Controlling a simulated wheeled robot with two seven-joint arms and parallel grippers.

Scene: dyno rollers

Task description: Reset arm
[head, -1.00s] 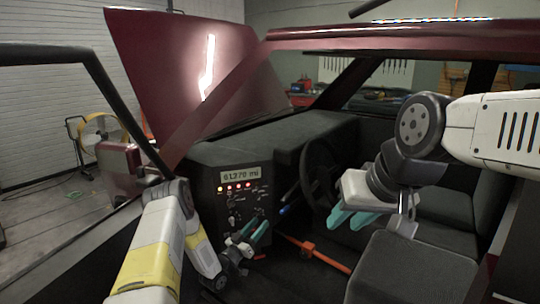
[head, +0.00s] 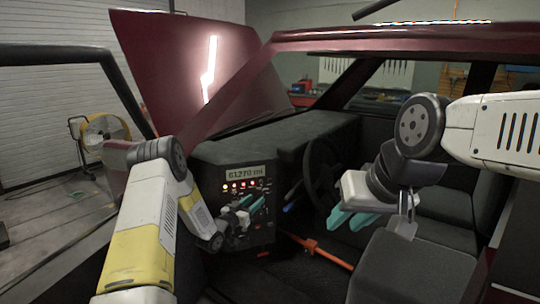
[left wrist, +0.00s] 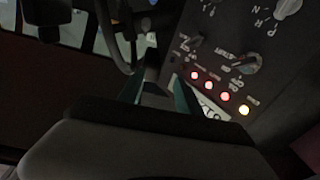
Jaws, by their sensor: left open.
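My left gripper (head: 250,202) is in front of the dashboard panel (head: 208,168), below its lit mileage display (head: 245,172). Its teal fingers are apart with nothing between them, and it hides part of the controls. In the left wrist view the fingers of the left gripper (left wrist: 158,92) are spread near a row of red and yellow lights (left wrist: 218,92) and a knob (left wrist: 246,65). Whether they touch the panel I cannot tell. My right gripper (head: 352,220) hangs at the right, before the seats, its two teal fingers apart and empty.
The steering wheel (head: 318,180) is right of the panel. An orange bar (head: 322,252) lies low in the footwell. The car's red frame (head: 225,105) slants across the left, and a seat (head: 395,270) fills the lower right. A yellow fan (head: 103,130) stands outside.

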